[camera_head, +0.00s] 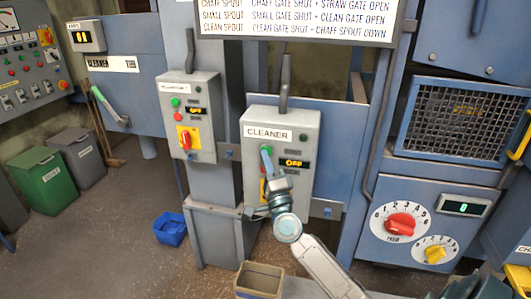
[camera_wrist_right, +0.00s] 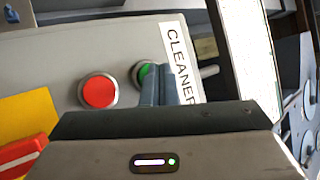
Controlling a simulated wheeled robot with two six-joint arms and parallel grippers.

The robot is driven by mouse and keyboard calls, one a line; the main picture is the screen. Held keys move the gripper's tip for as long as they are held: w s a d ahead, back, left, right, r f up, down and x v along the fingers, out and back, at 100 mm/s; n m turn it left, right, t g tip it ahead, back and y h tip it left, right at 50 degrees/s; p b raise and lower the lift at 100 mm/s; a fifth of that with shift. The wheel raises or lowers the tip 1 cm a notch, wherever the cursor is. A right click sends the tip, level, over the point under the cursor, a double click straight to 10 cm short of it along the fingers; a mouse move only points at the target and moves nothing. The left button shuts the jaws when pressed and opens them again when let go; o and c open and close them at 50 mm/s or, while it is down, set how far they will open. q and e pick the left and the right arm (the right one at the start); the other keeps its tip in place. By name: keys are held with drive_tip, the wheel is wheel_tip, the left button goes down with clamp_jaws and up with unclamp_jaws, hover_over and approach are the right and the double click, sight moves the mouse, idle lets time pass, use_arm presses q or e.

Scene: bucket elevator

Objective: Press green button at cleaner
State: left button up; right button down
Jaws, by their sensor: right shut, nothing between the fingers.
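The grey CLEANER control box (camera_head: 308,130) stands on a post in the middle of the head view, with its display reading OFF. In the right wrist view the box face (camera_wrist_right: 60,60) fills the left and centre. Its green button (camera_wrist_right: 146,74) is partly hidden behind my right gripper's fingers. The red button (camera_wrist_right: 98,91) shows beside it. My right gripper (camera_head: 266,151) is shut and empty, its fingertips at the green button; I cannot tell whether they touch or press it. The closed fingers also show in the wrist view (camera_wrist_right: 168,84). My left gripper is out of view.
A second control box (camera_head: 203,97), also reading OFF, is mounted to the left. A dial panel (camera_head: 415,222) with red and yellow knobs is at right. A blue bin (camera_head: 170,229) and a tan box (camera_head: 260,280) are low down.

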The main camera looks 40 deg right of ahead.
drive_tip(key=shift+w+d, duration=0.15)
idle(0.6)
drive_tip(key=shift+s+a+p, duration=0.3)
drive_tip(key=shift+s+a, duration=0.3)
drive_tip(key=shift+a, duration=0.05)
drive_tip(key=s+a+p, duration=0.1)
drive_tip(key=s+a, duration=0.2)
drive_tip(key=shift+s+a, duration=0.1)
drive_tip(key=shift+a, duration=0.3)
idle(0.7)
